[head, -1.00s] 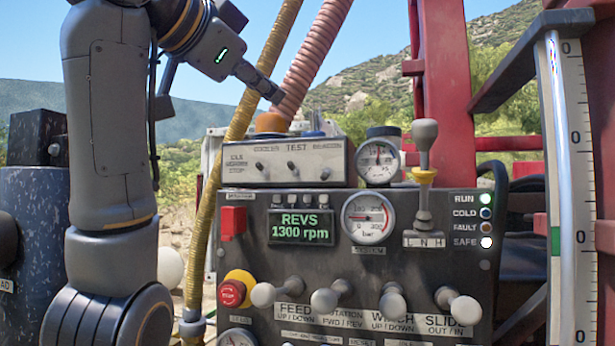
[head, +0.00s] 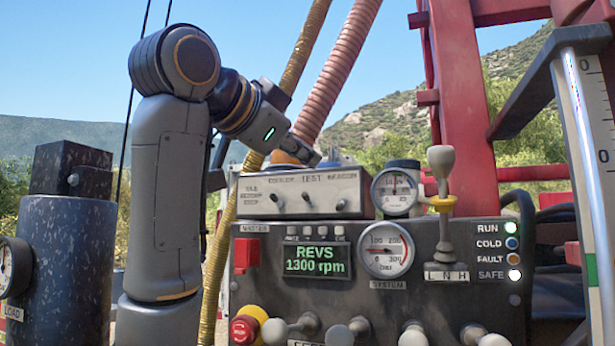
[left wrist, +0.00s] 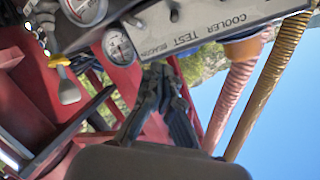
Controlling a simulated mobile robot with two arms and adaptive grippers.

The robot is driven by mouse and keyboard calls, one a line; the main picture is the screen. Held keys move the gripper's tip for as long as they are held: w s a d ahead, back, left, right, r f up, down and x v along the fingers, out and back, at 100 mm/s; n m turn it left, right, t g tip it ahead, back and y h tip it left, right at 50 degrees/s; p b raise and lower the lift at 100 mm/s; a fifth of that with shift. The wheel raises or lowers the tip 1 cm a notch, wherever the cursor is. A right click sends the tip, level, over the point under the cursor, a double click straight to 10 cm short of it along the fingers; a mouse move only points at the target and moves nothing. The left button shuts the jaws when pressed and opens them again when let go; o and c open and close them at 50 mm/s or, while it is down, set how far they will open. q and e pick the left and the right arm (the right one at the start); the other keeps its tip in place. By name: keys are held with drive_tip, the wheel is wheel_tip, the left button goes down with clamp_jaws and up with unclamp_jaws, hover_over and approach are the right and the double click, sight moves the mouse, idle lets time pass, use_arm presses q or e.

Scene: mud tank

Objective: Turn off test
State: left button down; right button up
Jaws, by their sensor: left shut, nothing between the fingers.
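A pale switch box (head: 322,207) sits on top of the dark control panel. It carries a row of small toggle switches labelled COOLER, TEST and BEACON. The TEST toggle (head: 307,196) is the middle one. The same box (left wrist: 215,16) shows upside down at the top of the left wrist view, with its labels legible. My left gripper (head: 314,158) is shut and empty, with its fingertips at the box's upper edge, above the TEST label. In the left wrist view its fingers (left wrist: 162,72) point at the box near BEACON; contact cannot be told. My right gripper is not in view.
The panel's screen (head: 316,260) reads REVS 1300 rpm. RUN (head: 511,228) and SAFE lamps are lit. A gauge (head: 395,190) and upright lever (head: 443,205) stand right of the box. Hoses (head: 345,60) rise behind it. A red emergency button (head: 243,330) is below.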

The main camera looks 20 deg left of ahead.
sight(336, 172)
use_arm(q)
drive_tip(key=p+x, duration=0.1)
drive_tip(key=x, duration=0.2)
drive_tip(key=p+x, duration=0.1)
drive_tip(key=x, duration=0.2)
drive_tip(key=shift+r+p, duration=0.2)
drive_tip(key=shift+p, duration=0.15)
drive_tip(key=shift+s+a+f+p, duration=0.1)
drive_tip(key=shift+a+f+p, duration=0.25)
drive_tip(key=shift+a+f, duration=0.65)
drive_tip(key=shift+s+a+f, duration=0.25)
drive_tip(key=shift+a+f, duration=0.25)
drive_tip(key=shift+f, duration=0.05)
drive_tip(key=shift+d, duration=0.2)
